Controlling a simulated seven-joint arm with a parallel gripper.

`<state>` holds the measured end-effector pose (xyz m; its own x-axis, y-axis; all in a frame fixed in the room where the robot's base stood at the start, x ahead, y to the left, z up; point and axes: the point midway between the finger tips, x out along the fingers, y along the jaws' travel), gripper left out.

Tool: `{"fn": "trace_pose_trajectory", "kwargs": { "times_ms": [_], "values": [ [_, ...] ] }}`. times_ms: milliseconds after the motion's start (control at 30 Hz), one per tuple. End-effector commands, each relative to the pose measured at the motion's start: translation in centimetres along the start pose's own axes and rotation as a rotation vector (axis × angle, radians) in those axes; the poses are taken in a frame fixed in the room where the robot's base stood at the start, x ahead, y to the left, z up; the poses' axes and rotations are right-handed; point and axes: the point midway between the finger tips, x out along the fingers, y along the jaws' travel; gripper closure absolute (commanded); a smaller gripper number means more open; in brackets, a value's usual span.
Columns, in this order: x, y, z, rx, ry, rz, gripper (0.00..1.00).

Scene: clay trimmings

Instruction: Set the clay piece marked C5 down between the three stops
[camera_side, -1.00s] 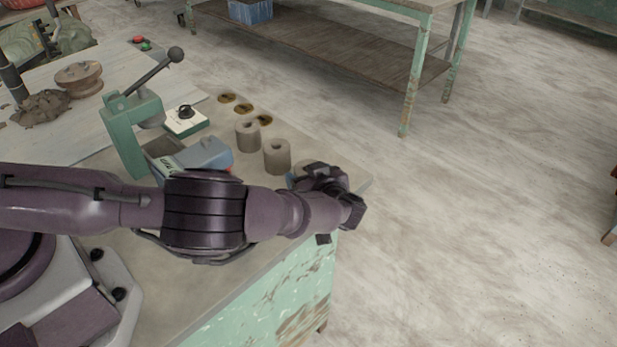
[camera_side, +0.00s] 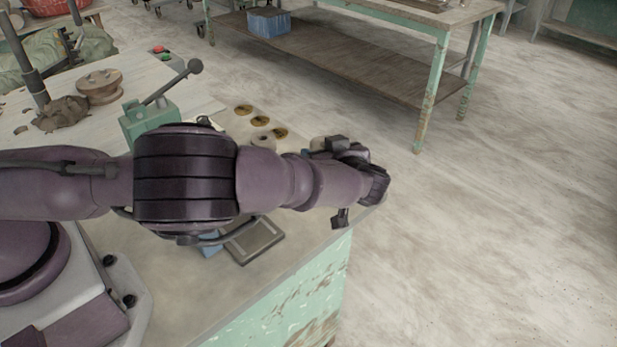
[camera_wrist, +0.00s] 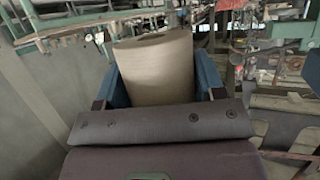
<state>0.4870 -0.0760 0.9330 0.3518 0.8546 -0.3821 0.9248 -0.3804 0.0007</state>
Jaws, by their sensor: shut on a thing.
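My gripper (camera_wrist: 157,76) has its blue fingers on both sides of a grey-beige clay cylinder (camera_wrist: 155,66) in the wrist view and is shut on it. No mark can be read on the side that shows. In the side view my wrist hides most of the gripper; a small pale part of what looks like the held clay (camera_side: 318,143) shows behind it, near the bench's right edge. Another clay cylinder (camera_side: 263,140) stands on the bench, partly hidden by my arm. I cannot make out the three stops in either view.
Several round brownish discs, one of them here (camera_side: 260,120), lie behind the clay. A green lever press (camera_side: 150,118) stands at the left. A dark-rimmed flat tray (camera_side: 254,241) lies near the bench's front edge. The floor right of the bench is clear.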

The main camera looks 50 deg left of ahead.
Motion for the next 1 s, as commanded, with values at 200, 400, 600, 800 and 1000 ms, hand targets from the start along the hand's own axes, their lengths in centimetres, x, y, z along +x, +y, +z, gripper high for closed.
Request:
{"fn": "trace_pose_trajectory", "kwargs": {
  "times_ms": [200, 400, 600, 800, 1000],
  "values": [
    [0.8, -0.8, -3.5, 0.041, -0.006, 0.103, 0.68],
    [-0.2, -1.8, -7.5, 0.103, -0.010, 0.262, 0.68],
    [-2.2, -2.9, -10.3, 0.172, -0.010, 0.434, 0.68],
    [-5.2, -4.5, -12.7, 0.251, -0.010, 0.634, 0.68],
    [-8.4, -6.2, -15.1, 0.316, -0.004, 0.793, 0.68]
  ]
}}
